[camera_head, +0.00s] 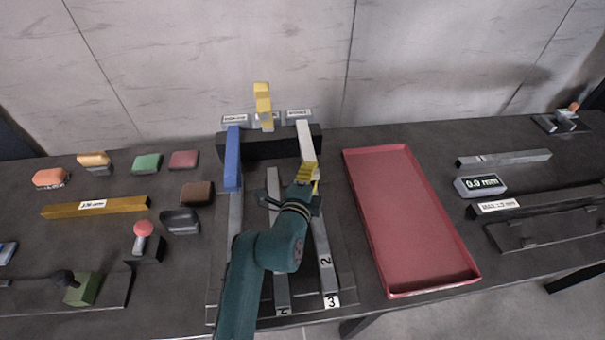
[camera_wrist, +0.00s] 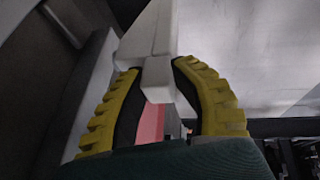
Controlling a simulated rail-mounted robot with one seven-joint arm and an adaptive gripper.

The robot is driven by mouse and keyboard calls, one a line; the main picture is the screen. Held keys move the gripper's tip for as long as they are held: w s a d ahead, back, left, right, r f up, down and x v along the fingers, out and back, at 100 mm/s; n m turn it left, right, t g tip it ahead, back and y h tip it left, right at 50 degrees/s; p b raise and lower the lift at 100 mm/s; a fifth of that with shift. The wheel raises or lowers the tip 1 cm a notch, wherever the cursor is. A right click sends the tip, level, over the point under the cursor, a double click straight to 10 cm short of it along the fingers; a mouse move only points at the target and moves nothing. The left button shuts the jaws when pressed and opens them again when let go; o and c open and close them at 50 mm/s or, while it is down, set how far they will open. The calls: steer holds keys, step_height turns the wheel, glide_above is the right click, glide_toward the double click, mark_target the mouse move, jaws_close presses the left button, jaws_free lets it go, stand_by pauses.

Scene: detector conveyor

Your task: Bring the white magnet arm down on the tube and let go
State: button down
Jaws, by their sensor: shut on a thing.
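The white magnet arm (camera_head: 305,137) reaches forward from the dark block at the back of the rig, on its right side. My gripper (camera_head: 309,178) is at the arm's front end. In the wrist view the white arm (camera_wrist: 152,32) ends in a small block between the yellow ribbed fingers (camera_wrist: 160,95), which are shut on it. Below it in the head view runs a long grey tube or rail (camera_head: 323,245) with number marks. My gripper and arm cover part of it, and I cannot tell the gap between it and the white arm.
A blue arm (camera_head: 233,160) lies forward on the rig's left, and a yellow arm (camera_head: 263,105) stands upright in the middle. A red tray (camera_head: 405,220) lies close on the right. Coloured blocks and a brass bar (camera_head: 95,206) lie to the left.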

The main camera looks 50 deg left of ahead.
steer(key=c, duration=1.8)
jaws_free()
steer(key=shift+f+b, duration=0.45)
steer(key=shift+f, duration=0.55)
steer(key=o, duration=1)
steer(key=shift+c, duration=0.2)
steer(key=shift+r, duration=0.1)
steer(key=shift+s+d, duration=0.1)
steer(key=shift+s, duration=0.05)
steer(key=v, duration=1.1)
steer(key=shift+s, duration=0.3)
steer(key=shift+d, duration=0.15)
